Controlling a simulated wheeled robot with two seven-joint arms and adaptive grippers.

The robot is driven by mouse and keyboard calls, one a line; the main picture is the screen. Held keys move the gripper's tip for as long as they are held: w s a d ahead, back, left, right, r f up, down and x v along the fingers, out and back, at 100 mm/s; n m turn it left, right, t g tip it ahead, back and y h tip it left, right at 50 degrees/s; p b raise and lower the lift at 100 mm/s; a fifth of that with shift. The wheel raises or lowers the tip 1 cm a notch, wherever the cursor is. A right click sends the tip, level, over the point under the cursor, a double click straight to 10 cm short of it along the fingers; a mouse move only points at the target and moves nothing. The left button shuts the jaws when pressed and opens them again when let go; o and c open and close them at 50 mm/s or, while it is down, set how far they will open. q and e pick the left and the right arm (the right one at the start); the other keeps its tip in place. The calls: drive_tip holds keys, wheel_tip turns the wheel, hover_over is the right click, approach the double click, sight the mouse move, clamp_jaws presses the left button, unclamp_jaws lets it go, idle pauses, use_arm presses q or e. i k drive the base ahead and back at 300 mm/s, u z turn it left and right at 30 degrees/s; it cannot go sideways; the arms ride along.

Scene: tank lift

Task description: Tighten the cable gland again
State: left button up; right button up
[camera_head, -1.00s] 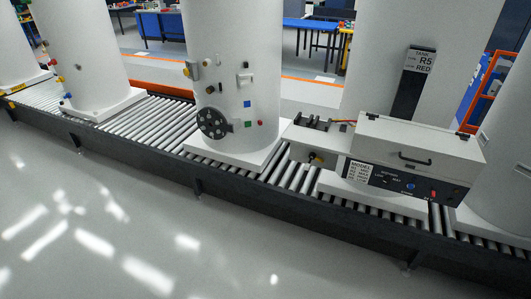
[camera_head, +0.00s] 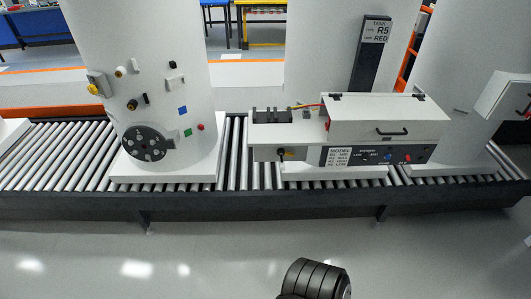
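A white tank (camera_head: 140,60) stands on the roller conveyor, left of centre. Its front carries several small fittings: a grey box with a yellow knob (camera_head: 95,88), a brass-coloured stub (camera_head: 120,72), a black stub (camera_head: 132,105), a black round plate with holes (camera_head: 146,144), and blue, green and red marks. A black and yellow fitting (camera_head: 283,153) sits on the front of the white housing beside the tank. I cannot tell which fitting is the cable gland, or whether any is loose.
A white box with a handle and control panel (camera_head: 380,157) stands at the conveyor's right side, behind it a tank labelled R5 RED (camera_head: 377,40). The dark conveyor rail (camera_head: 220,205) runs across the picture. The grey floor (camera_head: 150,265) before it is clear.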

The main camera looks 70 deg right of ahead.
sight(280, 150)
drive_tip(key=z, duration=0.25)
drive_tip(key=i, duration=0.9)
drive_tip(key=z, duration=1.25)
drive_tip(key=i, duration=0.75)
drive_tip(key=z, duration=0.85)
